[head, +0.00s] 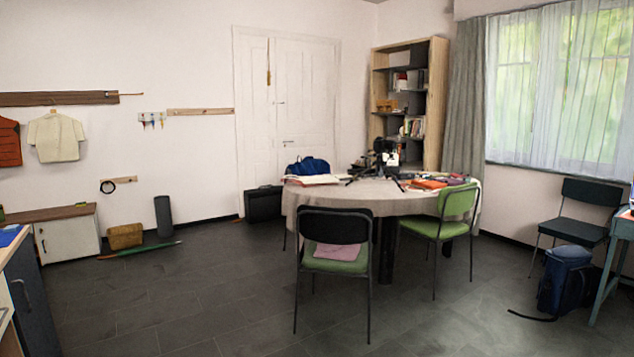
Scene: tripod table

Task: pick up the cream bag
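A cream cloth item (57,137) hangs from a wooden rail (60,98) on the left wall. It has the outline of a short-sleeved shirt, and I cannot tell whether it is a bag. No other clearly cream bag shows. A dark blue bag (309,166) lies at the back left of the round table (335,197). A tan, box-like thing (125,236) stands on the floor by the left wall. My gripper is not in view.
Two chairs with green seats (335,260) (457,204) stand at the round table. A blue backpack (565,278) is on the floor at the right, its strap spread out. A low cabinet (70,238) stands below the cream item. The grey floor (200,300) at the front left is clear.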

